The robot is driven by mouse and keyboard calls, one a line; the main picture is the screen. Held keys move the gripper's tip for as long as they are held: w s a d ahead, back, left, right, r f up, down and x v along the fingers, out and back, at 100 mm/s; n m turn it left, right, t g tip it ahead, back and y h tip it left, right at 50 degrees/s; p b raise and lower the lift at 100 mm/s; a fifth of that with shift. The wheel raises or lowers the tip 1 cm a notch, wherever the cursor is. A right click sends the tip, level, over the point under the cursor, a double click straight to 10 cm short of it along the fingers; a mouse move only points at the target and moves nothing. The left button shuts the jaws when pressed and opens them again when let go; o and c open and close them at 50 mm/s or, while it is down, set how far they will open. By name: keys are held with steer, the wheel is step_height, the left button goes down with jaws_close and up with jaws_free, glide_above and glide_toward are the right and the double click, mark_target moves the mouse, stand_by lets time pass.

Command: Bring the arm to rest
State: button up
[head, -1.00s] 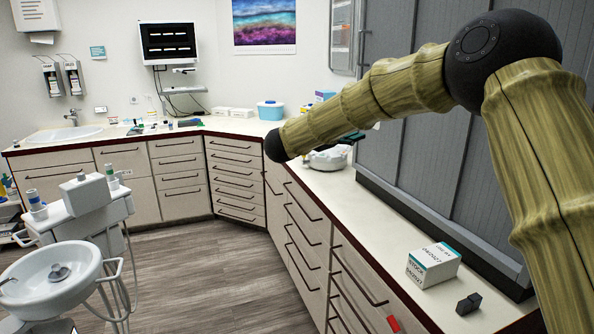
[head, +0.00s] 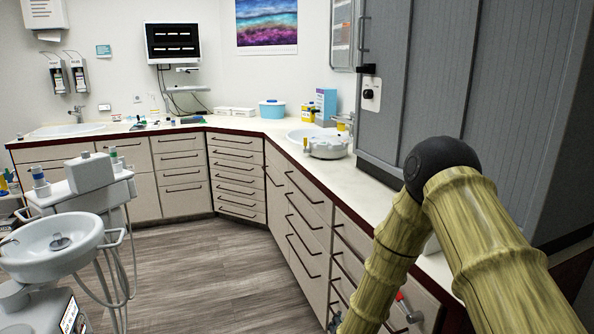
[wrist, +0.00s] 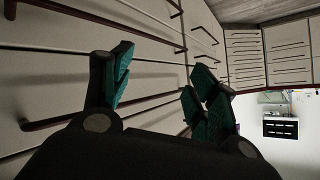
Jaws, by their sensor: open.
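My gripper (wrist: 158,88) shows in the wrist view with its two teal-padded fingers spread apart and nothing between them. Drawer fronts with dark bar handles (wrist: 120,20) lie beyond the fingers. In the head view my arm, yellow-green with a dark elbow joint, bends downward at the right, in front of the right-hand counter (head: 365,185). The gripper itself is mostly out of the head view, below the bottom edge.
Drawer cabinets (head: 305,228) run along the right, under the counter. Grey cabinet doors (head: 450,80) rise behind the arm. A dental unit with a white bowl (head: 55,245) stands at left. The floor (head: 205,265) between is clear.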

steer(key=s+d+f+n+g+y+b, duration=0.1)
steer(key=s+f+n+g+b, duration=0.15)
steer(key=s+f, duration=0.8)
steer(key=s+d+f+n+g+y+b, duration=0.1)
steer(key=s+d+f+n+g+b, duration=0.15)
steer(key=s+f, duration=0.65)
steer(key=s+d+f+n+g+y+b, duration=0.15)
steer(key=s+f+g, duration=0.25)
steer(key=s, duration=1.2)
steer(key=s+d+g, duration=0.3)
steer(key=s, duration=0.7)
step_height(320, 180, up, 15)
steer(key=p, duration=1.5)
steer(key=shift+a+h, duration=0.2)
steer(key=shift+h, duration=0.25)
steer(key=shift+s+n, duration=0.1)
steer(key=shift+n, duration=0.15)
